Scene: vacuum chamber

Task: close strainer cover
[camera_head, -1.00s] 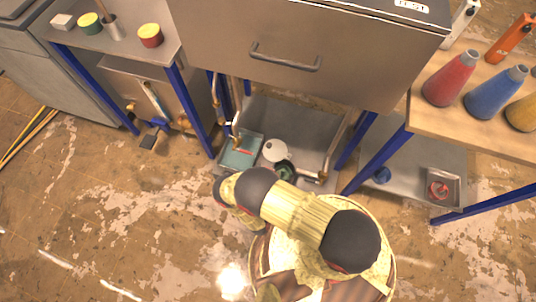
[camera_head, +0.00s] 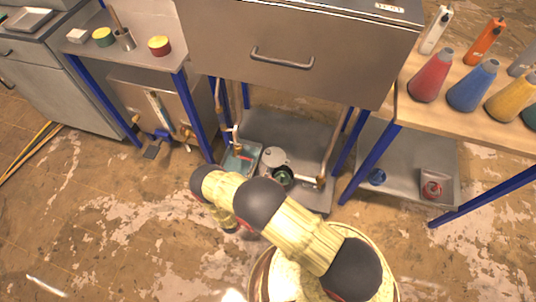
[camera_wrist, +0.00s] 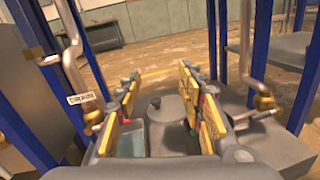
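On the low grey shelf under the chamber, a round light-grey disc (camera_head: 273,157), which looks like the strainer cover, lies beside a dark round opening with green inside (camera_head: 282,178), which looks like the strainer body. The two are side by side, so the strainer looks open. In the wrist view, my gripper (camera_wrist: 161,108) has its two yellow-and-grey fingers wide apart. A grey rounded part (camera_wrist: 167,122) shows between and beyond the fingers; I cannot tell if it is the cover. No contact is visible.
A teal tray (camera_head: 238,160) sits left of the disc, and in the wrist view a pipe carries a DRAIN label (camera_wrist: 81,98). Blue table legs (camera_head: 368,165) and brass-fitted pipes (camera_head: 330,150) crowd the shelf. The floor at left (camera_head: 110,215) is clear.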

